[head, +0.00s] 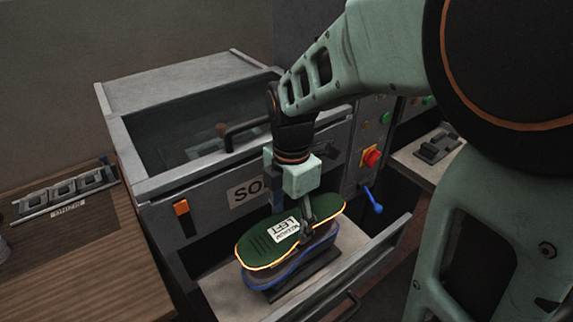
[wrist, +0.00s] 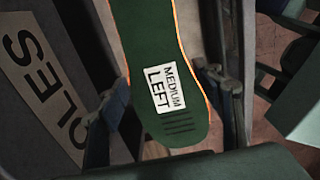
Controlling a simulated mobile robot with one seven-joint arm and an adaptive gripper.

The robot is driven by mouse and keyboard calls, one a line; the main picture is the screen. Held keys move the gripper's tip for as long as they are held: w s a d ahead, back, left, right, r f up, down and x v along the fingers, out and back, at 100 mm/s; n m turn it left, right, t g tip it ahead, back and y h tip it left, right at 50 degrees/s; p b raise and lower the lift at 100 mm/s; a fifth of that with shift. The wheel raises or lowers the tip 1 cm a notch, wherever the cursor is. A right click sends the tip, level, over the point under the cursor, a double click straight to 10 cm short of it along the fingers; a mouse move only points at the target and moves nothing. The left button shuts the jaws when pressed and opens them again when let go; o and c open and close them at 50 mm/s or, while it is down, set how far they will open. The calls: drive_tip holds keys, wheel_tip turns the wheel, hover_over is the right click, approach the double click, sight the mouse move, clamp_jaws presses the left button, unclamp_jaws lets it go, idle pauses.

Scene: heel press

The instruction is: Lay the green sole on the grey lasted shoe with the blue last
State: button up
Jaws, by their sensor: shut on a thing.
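The green sole (head: 262,243) has an orange edge and a white label reading MEDIUM LEFT. My gripper (head: 305,226) is shut on it across its width, and it lies roughly level. In the wrist view the fingers stand on both sides of the green sole (wrist: 160,50). Just below it in the head view is a grey-blue, sole-shaped piece with a blue edge (head: 287,277). The green sole covers most of this piece, and I cannot tell whether the two touch. I cannot make out a grey lasted shoe with a blue last for certain.
Below is an open pale drawer or tray (head: 228,297) with a dark piece in it. A sign reading SOLES (wrist: 40,90) is on the grey machine front. A red button (head: 371,157) and blue lever (head: 372,199) are at right. A wooden bench (head: 85,265) is at left.

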drive_tip(key=shift+f+b, duration=2.35)
drive_tip(key=shift+f, duration=1.15)
drive_tip(key=shift+f+b, duration=0.45)
drive_tip(key=shift+f, duration=0.15)
drive_tip(key=o, duration=1.3)
wheel_tip(320, 180, up, 12)
drive_tip(key=shift+r, duration=0.1)
drive_tip(key=shift+d, duration=0.1)
